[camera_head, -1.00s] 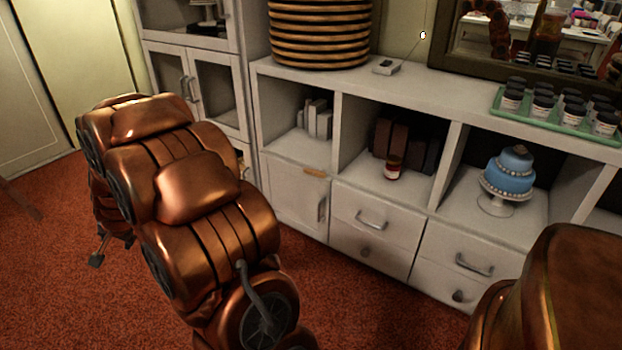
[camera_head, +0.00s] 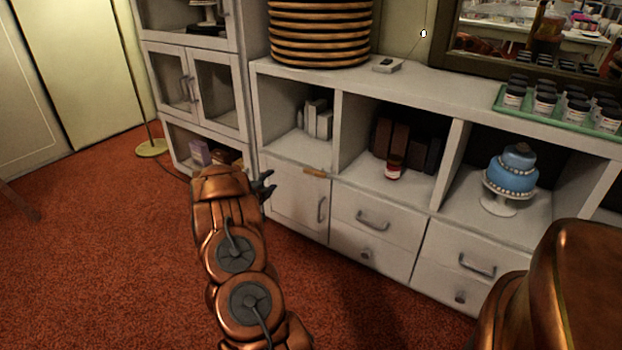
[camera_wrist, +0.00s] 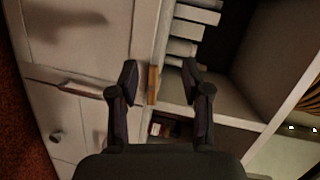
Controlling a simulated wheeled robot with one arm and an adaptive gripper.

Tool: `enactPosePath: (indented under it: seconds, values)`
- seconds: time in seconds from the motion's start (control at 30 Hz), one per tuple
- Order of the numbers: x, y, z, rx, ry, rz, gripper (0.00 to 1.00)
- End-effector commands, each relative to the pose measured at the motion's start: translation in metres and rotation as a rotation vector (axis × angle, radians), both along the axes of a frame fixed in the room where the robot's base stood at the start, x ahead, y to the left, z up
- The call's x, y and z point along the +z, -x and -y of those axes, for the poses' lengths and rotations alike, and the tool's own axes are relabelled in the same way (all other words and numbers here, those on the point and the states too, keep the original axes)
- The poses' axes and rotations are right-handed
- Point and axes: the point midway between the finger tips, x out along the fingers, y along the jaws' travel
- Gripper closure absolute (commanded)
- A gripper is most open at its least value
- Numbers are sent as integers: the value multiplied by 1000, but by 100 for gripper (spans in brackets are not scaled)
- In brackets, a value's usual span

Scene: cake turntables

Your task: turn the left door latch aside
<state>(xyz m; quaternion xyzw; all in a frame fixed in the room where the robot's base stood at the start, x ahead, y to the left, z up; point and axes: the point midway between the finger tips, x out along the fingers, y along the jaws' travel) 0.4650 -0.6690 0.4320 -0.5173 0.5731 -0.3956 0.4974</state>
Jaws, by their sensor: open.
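The left door latch is a small orange-brown wooden bar (camera_head: 315,172) lying lengthwise along the top edge of the left cabinet door (camera_head: 285,197). My gripper (camera_head: 268,187) is left of the latch in the head view, its dark fingers apart and pointing at the cabinet. In the wrist view my gripper (camera_wrist: 160,78) is open, and the latch (camera_wrist: 153,85) shows in the gap between the fingertips, closer to the left one. No contact is visible. The white door (camera_wrist: 85,35) fills the upper left of that view.
Drawers with metal handles (camera_head: 372,220) are right of the door. Open shelves above hold white boxes (camera_head: 318,118), dark books (camera_head: 390,142), a red-labelled jar (camera_head: 393,170) and a blue cake (camera_head: 512,172). A glass-doored cabinet (camera_head: 205,90) stands left. Red carpet (camera_head: 100,240) is clear in front.

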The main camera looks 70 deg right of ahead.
Motion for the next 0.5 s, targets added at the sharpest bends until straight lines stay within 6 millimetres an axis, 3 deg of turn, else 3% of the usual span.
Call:
enactPosePath:
  seconds: [0.03, 0.1, 0.2, 0.33, 0.5]
  values:
    - [-9, 23, 11, -57, 32, 10, 52]
    - [-15, 48, 22, -123, 75, 24, 52]
    - [-17, 76, 32, -192, 127, 39, 52]
    - [-20, 94, 37, -234, 161, 46, 52]
    - [-22, 102, 49, -246, 169, 48, 52]
